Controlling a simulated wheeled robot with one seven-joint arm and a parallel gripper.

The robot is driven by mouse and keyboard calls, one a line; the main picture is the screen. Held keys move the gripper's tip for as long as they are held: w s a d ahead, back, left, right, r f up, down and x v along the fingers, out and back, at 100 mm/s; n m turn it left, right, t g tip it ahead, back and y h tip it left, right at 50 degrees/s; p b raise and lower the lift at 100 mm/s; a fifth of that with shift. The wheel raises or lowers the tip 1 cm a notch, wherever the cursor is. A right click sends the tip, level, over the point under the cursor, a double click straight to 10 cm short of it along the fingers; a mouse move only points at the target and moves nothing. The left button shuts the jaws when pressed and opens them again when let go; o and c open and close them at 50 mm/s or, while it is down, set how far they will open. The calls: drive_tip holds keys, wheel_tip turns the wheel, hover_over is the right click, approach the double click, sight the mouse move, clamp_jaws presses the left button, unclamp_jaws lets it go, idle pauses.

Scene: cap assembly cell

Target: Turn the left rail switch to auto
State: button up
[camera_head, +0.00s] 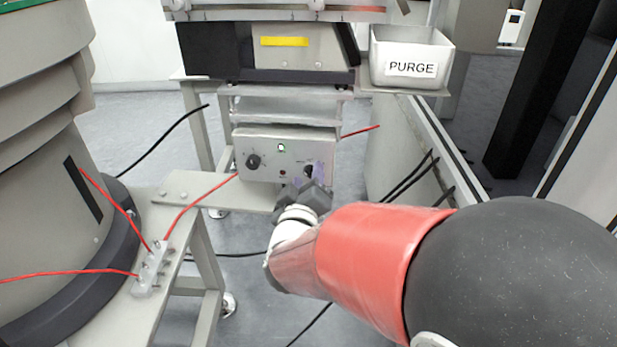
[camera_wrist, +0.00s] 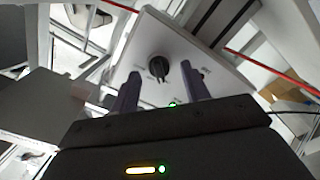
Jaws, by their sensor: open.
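A pale control box (camera_head: 263,138) hangs under the rail frame in the head view, with a black knob (camera_head: 253,161) on its left and a dark knob (camera_head: 308,170) on its right. My gripper (camera_head: 307,183) is at the right part of the box face and partly hides that knob. In the wrist view my gripper (camera_wrist: 162,78) is open, with a black rotary knob (camera_wrist: 158,68) showing between the fingertips, clear of both in the picture. Its depth from the fingertips is unclear. The labels around the knobs are too small to read, so I cannot tell the switch position.
A green lamp (camera_head: 282,148) is lit on the box; a green light shows in the wrist view (camera_wrist: 172,104). Red cables (camera_head: 205,192) run to a terminal block (camera_head: 151,271) on the left bracket. A PURGE bin (camera_head: 412,50) stands above right.

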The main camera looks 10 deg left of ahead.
drive_tip(key=shift+w, duration=0.1)
drive_tip(key=c, duration=1)
drive_tip(key=shift+o, duration=0.2)
drive_tip(key=shift+m, duration=0.3)
drive_tip(key=m+b, duration=0.3)
drive_tip(key=m, duration=0.1)
drive_tip(key=shift+d+f, duration=0.1)
drive_tip(key=shift+f, duration=0.05)
drive_tip(key=m+b, duration=0.4)
drive_tip(key=m, duration=0.1)
drive_tip(key=m+b, duration=0.4)
drive_tip(key=shift+d+m+b, duration=0.1)
drive_tip(key=shift+m+b, duration=1.4)
drive_tip(key=shift+m, duration=0.6)
